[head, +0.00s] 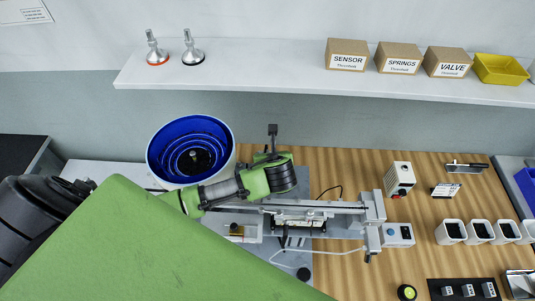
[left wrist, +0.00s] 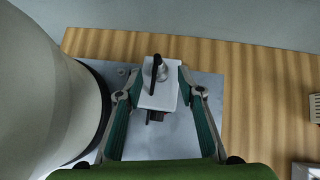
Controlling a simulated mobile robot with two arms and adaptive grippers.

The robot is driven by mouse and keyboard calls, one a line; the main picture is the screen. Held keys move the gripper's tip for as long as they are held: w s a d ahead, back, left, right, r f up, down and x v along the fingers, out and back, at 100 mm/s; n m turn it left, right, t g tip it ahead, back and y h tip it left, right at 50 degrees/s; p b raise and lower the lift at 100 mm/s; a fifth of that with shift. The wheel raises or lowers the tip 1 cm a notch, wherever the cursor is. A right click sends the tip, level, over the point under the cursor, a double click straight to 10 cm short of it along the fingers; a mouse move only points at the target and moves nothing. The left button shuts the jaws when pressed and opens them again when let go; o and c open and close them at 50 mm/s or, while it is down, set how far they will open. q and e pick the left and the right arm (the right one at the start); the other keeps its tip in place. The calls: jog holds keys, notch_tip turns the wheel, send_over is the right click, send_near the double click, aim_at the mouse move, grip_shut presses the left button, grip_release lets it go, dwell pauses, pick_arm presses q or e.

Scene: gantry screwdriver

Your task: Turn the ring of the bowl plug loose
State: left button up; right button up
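The bowl feeder (head: 228,155) stands left of centre in the head view, blue inside with a pale outer wall. Its curved wall (left wrist: 45,95) fills the left of the left wrist view. There, a white block (left wrist: 148,99) carries what looks like the bowl plug, a grey metal round part (left wrist: 162,72) with a dark bar across it. My left gripper (left wrist: 158,78) is open, with one finger on each side of the block. I cannot tell whether either finger touches. In the head view my green arm hides the gripper and the plug. My right gripper is not in view.
A metal linear gantry (head: 335,207) stands right of my left arm. A shelf (head: 270,88) above holds boxes and a yellow bin (head: 499,69). The wooden table (head: 345,170) has clear patches.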

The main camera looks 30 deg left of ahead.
pick_arm(q)
jog(key=shift+w+a+f, duration=0.15)
jog(key=shift+f, duration=0.05)
jog(key=shift+w+a+f, duration=0.15)
jog(key=shift+f, duration=0.05)
jog(key=shift+c, duration=1.1)
grip_shut()
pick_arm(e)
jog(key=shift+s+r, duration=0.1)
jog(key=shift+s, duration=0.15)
